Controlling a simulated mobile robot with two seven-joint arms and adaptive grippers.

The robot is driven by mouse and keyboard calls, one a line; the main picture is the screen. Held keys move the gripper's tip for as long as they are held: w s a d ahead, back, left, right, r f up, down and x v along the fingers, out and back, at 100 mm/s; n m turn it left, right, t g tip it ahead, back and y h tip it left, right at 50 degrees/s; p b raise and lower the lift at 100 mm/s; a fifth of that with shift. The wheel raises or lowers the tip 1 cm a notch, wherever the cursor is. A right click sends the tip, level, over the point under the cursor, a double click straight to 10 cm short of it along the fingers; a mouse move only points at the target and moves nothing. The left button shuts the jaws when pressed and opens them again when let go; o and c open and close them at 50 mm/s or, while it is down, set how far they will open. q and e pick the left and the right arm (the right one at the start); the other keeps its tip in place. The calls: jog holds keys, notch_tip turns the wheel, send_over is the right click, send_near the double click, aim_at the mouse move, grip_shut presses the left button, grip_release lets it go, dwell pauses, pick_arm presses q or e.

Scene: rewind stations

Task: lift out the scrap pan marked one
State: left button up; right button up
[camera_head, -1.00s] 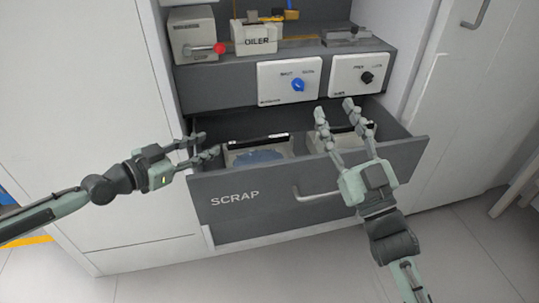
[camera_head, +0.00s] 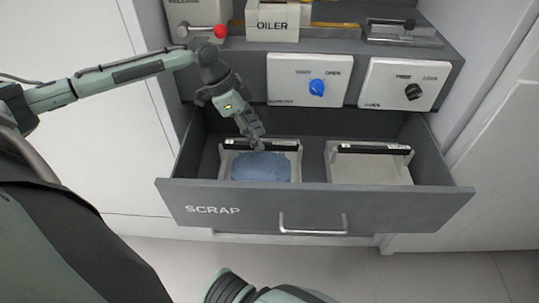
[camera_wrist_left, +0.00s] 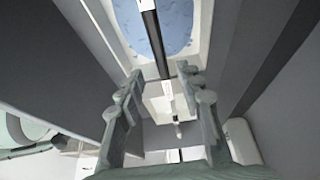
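The left scrap pan (camera_head: 237,171) is pale with a black bar handle (camera_head: 262,147) along its far rim and blue scrap (camera_head: 262,168) inside. The right scrap pan (camera_head: 370,170) looks alike but pale inside. I cannot read a number on either. Both sit in the open scrap drawer (camera_head: 310,209). My left gripper (camera_head: 257,143) points down at the left pan's handle. In the left wrist view, its fingers (camera_wrist_left: 160,74) are apart and empty, with the black bar (camera_wrist_left: 153,38) lined up between them; contact is unclear.
Above the drawer, a shelf front carries a panel with a blue knob (camera_head: 317,87) and one with a black knob (camera_head: 413,91). An oiler box (camera_head: 272,20) and a red-knobbed device (camera_head: 200,15) stand above. Floor in front of the drawer is clear at right.

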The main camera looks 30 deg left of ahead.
aim_at(265, 150)
pick_arm(q)
jog(key=shift+s+a+f, duration=0.2)
jog(key=shift+s+a, duration=0.05)
jog(key=shift+a, duration=0.3)
jog(key=x, duration=0.6)
jog(key=shift+w+d+f, duration=0.2)
jog(key=shift+w+d, duration=0.05)
jog(key=shift+d, duration=0.05)
jog(key=shift+w+d+f, duration=0.1)
jog(key=shift+d+f, duration=0.05)
jog(key=shift+f, duration=0.45)
pick_arm(e)
jog(key=shift+s+d+f+g, duration=0.1)
jog(key=shift+s+f+g, duration=0.1)
jog(key=shift+s+f, duration=0.35)
jog(key=shift+s+d+f+g, duration=0.1)
jog(key=shift+s+f+g, duration=0.1)
jog(key=shift+s, duration=0.5)
pick_arm(q)
jog(key=shift+c, duration=0.6)
grip_shut()
jog(key=shift+r, duration=0.1)
